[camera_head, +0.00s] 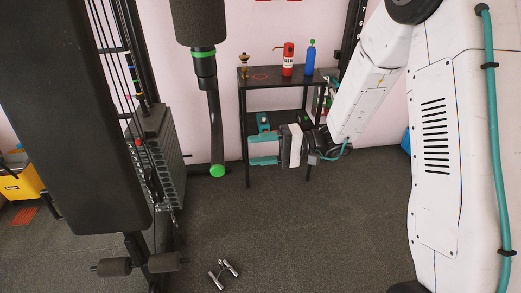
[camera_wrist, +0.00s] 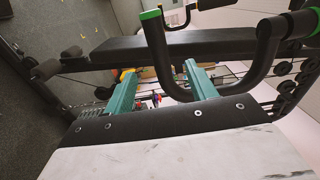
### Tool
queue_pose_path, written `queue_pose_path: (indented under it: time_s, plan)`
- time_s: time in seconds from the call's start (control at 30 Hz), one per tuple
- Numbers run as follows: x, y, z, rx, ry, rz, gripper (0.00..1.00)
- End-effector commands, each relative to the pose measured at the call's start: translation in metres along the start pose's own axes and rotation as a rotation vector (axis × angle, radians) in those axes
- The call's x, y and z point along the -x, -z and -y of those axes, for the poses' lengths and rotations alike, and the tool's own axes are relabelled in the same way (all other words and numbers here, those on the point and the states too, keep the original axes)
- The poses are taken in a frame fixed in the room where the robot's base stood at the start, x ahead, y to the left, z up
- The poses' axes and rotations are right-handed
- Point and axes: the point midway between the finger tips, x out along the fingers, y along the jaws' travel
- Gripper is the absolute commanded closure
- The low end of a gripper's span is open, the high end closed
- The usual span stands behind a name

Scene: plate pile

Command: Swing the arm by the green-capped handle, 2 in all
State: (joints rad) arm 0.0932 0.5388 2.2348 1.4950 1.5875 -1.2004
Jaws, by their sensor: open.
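The green-capped handle (camera_head: 214,120) is a dark bar hanging below a black foam roller (camera_head: 200,22) with a green band. Its green cap (camera_head: 217,171) is at the lower end. My gripper (camera_head: 250,143) is to the right of the handle, its two teal fingers apart and pointing left, with nothing between them. In the wrist view the handle (camera_wrist: 156,48) curves across the gap between the spread fingers of my gripper (camera_wrist: 159,68), seemingly beyond their tips. Its green cap (camera_wrist: 150,14) shows at the top.
A black padded backrest (camera_head: 75,110) and weight stack (camera_head: 160,150) stand left. The floor below the handle is clear.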

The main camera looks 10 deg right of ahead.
Motion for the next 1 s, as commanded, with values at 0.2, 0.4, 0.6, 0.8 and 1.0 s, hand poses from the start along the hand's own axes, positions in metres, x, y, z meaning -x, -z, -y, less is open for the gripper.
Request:
queue_pose_path:
  time_s: [0.2,0.4,0.6,0.8,1.0]
  plan:
    - [-0.007,0.005,-0.004,0.005,0.014,-0.018,0.44]
    - [-0.025,0.005,-0.004,0.004,0.012,-0.016,0.44]
    - [-0.045,0.005,-0.004,0.004,0.012,-0.015,0.44]
    - [-0.066,0.005,-0.003,0.004,0.012,-0.015,0.44]
    - [-0.085,0.005,-0.003,0.003,0.012,-0.016,0.44]
